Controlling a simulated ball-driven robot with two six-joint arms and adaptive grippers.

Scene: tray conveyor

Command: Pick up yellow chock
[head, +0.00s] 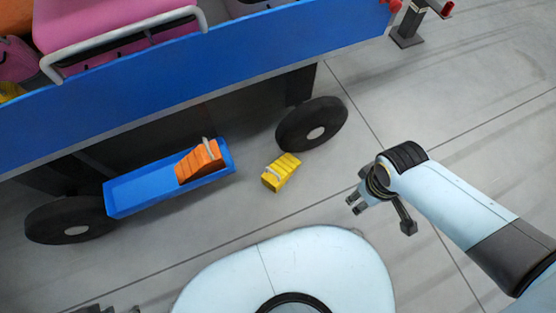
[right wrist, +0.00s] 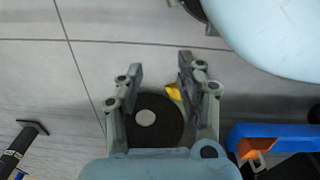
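The yellow chock (head: 281,173) lies on the grey floor beside a black cart wheel, with a pale handle on its top. My right gripper (head: 380,214) is open and empty, to the right of the chock and apart from it. In the right wrist view my right gripper (right wrist: 160,66) has its fingers spread. There a small part of the yellow chock (right wrist: 172,92) shows beside the right-hand finger, which hides the rest. Dark parts at the bottom left edge of the head view look like the tip of my left gripper (head: 106,310); its state is unclear.
A blue cart (head: 250,50) carrying pink and orange luggage overhangs the back left. Its black wheel (head: 296,133) stands just behind the chock. A blue tray (head: 130,195) under the cart holds an orange chock (head: 200,162). The floor between chock and right gripper is clear.

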